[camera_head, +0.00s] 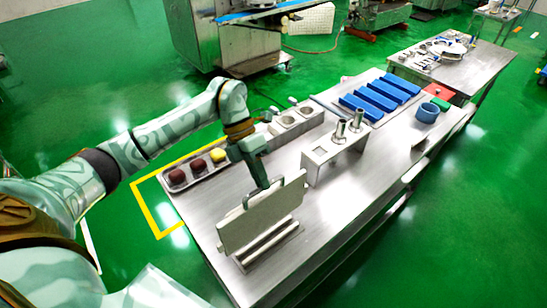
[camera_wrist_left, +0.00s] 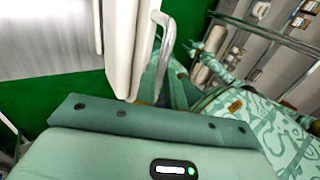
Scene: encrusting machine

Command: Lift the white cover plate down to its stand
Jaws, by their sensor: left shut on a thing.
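The white cover plate (camera_head: 262,217) is upright at the near end of the steel table. My left gripper (camera_head: 262,187) is above it, shut on its handle. In the left wrist view the plate (camera_wrist_left: 122,45) stands edge-on, with its bent metal handle (camera_wrist_left: 165,45) beside it; the fingertips are hidden there. The metal stand (camera_head: 268,244) with its bars is right at the plate's lower edge, partly hidden behind it. I cannot tell whether the plate touches the stand. My right gripper is not in view.
A tray (camera_head: 180,187) with dark red and yellow balls lies at the table's left edge. A steel block (camera_head: 330,155) with two nozzles stands behind the plate. The table's right front is clear.

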